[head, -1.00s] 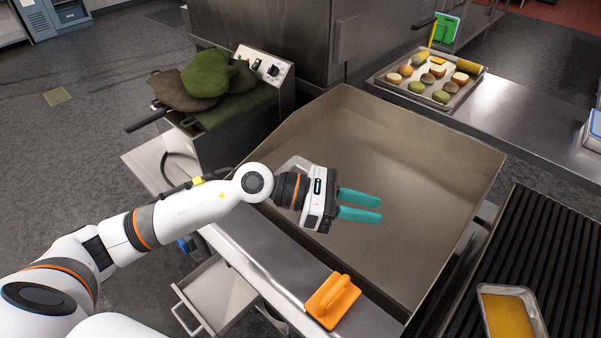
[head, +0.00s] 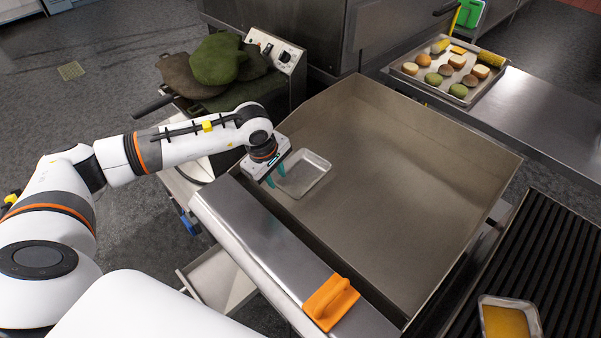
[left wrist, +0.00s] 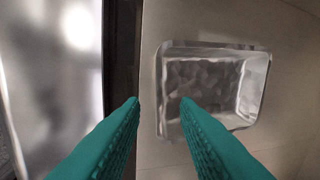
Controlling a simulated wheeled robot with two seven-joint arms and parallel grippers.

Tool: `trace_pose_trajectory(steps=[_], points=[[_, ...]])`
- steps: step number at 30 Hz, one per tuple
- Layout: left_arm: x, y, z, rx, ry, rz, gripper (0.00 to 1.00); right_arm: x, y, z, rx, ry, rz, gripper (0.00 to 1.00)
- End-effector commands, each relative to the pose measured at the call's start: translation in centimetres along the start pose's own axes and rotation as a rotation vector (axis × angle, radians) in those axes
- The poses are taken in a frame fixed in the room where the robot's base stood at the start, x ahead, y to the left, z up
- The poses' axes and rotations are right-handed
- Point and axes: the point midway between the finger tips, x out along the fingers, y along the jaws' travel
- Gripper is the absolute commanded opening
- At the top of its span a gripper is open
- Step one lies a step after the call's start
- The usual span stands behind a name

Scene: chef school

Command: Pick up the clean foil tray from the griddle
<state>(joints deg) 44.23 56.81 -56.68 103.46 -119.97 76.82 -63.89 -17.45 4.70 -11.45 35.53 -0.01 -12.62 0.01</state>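The clean foil tray (head: 304,174) is a small, empty silver rectangular tray on the left part of the griddle (head: 400,180). It also shows in the left wrist view (left wrist: 212,88), right of centre. My left gripper (head: 276,174) points down beside the tray's left side, with its teal fingers apart. In the left wrist view the open fingers (left wrist: 160,103) have nothing between them; the right fingertip overlaps the tray's near left part in the picture. I cannot tell whether it touches. My right gripper is not in view.
An orange scraper (head: 330,302) lies on the griddle's front ledge (head: 240,228). A foil tray with yellow contents (head: 506,320) sits on the dark grill at right. A tray of buns and corn (head: 420,84) stands behind. The griddle's middle is clear.

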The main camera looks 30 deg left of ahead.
Motion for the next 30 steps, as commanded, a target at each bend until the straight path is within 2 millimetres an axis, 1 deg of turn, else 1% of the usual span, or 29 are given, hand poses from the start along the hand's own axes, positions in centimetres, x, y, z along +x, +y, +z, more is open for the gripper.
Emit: trace_pose_trajectory(steps=[4,8,10,13,16,30], points=[[1.0,-0.1,0.2,-0.002,0.001,0.002,0.28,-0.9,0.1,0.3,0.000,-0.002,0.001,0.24],[2.8,-0.3,0.6,-0.003,0.002,0.003,0.28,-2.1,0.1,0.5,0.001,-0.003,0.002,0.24],[4.0,-0.3,0.5,-0.001,0.003,0.002,0.28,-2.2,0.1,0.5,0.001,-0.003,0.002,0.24],[5.0,-0.3,0.6,-0.002,0.002,0.000,0.28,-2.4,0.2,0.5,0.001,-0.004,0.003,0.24],[5.4,-0.3,0.6,-0.001,0.001,-0.001,0.28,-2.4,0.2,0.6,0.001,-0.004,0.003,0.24],[5.6,-0.2,0.6,-0.001,0.001,-0.001,0.28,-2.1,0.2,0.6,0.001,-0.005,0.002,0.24]])
